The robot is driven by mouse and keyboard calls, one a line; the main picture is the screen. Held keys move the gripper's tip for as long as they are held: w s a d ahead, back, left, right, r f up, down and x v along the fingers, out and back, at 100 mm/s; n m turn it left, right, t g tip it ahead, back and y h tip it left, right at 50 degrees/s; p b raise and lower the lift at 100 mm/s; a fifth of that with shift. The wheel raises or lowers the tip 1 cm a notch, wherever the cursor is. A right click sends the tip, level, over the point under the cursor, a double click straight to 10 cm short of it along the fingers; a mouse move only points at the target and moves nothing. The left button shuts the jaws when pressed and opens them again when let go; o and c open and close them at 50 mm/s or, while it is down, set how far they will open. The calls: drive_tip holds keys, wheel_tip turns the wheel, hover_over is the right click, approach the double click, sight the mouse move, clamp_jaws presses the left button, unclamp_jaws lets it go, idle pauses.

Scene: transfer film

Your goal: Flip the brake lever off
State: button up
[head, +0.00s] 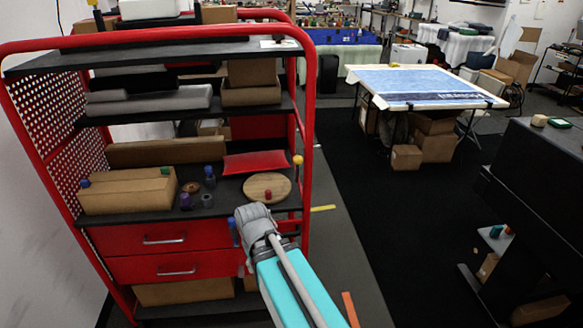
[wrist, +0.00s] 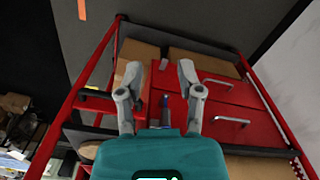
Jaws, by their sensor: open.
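A small blue upright piece (wrist: 165,108) on the red cart's drawer front shows between my fingers in the wrist view. It also shows in the head view as a blue handle (head: 233,230) just left of my arm's end. A yellow-topped piece (head: 298,160) stands on the cart's right post. I cannot tell for certain which of these is the brake lever. My gripper (wrist: 159,71) is open in front of the drawers, with its fingers apart and nothing held. Contact cannot be told.
The red cart (head: 309,120) has shelves with cardboard boxes (head: 128,192), a round wooden board (head: 267,184) and small coloured pieces. Two red drawers with metal handles (head: 164,239) are below. Open dark floor (head: 370,215) lies right of the cart, before a table (head: 425,84).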

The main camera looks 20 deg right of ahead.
drive_tip(key=shift+w+d+r, duration=0.1)
drive_tip(key=shift+w+r, duration=0.25)
drive_tip(key=shift+c, duration=1.1)
drive_tip(key=w+d+r+n+h+p, duration=0.1)
drive_tip(key=w+r+n+h+p, duration=0.1)
drive_tip(key=w+r+n, duration=0.1)
drive_tip(key=w+d+r+n+h+p, duration=0.2)
drive_tip(key=w+r+n+p, duration=0.1)
drive_tip(key=w+r, duration=0.1)
drive_tip(key=w+d+r+n+g+h+p, duration=0.1)
drive_tip(key=w+r+n+h+p, duration=0.1)
drive_tip(key=w+r+n+p, duration=0.1)
drive_tip(key=shift+w+d+r, duration=0.25)
drive_tip(key=shift+w+d, duration=0.05)
drive_tip(key=shift+w, duration=0.4)
clamp_jaws()
drive_tip(key=w+d+r+n+h+p, duration=0.1)
drive_tip(key=w+r+n+h+p, duration=0.3)
drive_tip(key=w+r, duration=0.5)
wheel_tip(320, 180, up, 3)
drive_tip(key=n+p, duration=0.2)
drive_tip(key=n, duration=0.1)
drive_tip(key=shift+w+n+g+h+p, duration=0.3)
drive_tip(key=shift+w+h, duration=0.05)
drive_tip(key=shift+h, duration=0.05)
drive_tip(key=shift+f, duration=0.1)
